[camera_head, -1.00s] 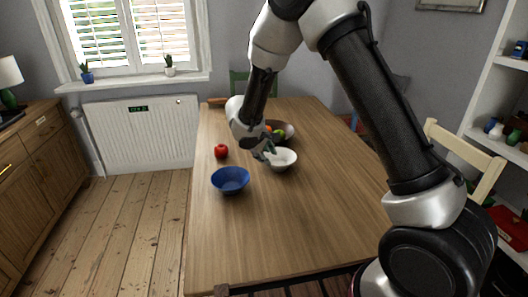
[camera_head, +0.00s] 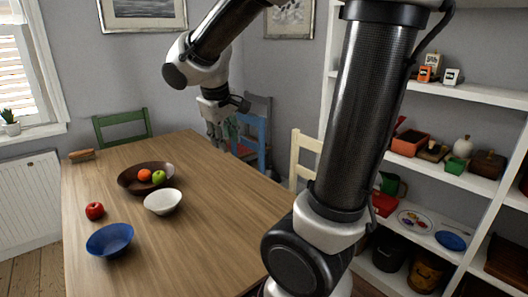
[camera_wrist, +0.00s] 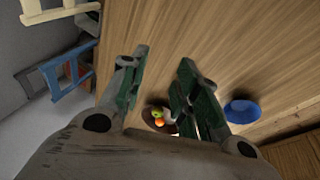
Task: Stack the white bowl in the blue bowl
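The white bowl (camera_head: 163,202) stands upright on the wooden table, just in front of a brown fruit bowl. The blue bowl (camera_head: 110,239) stands upright and looks empty, nearer and to the left, apart from the white bowl. My gripper (camera_head: 216,132) is raised to the right of both bowls, toward the table's far right side. In the wrist view my gripper (camera_wrist: 163,58) has its green-padded fingers apart with nothing between them. The blue bowl (camera_wrist: 242,111) shows there to the right of the fingers.
The brown bowl (camera_head: 128,181) holds an orange and a green apple. A red apple (camera_head: 95,211) lies left of the white bowl. Green (camera_head: 121,118), blue (camera_head: 250,140) and cream (camera_head: 304,150) chairs surround the table (camera_head: 190,250). Shelves (camera_head: 460,95) stand at right.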

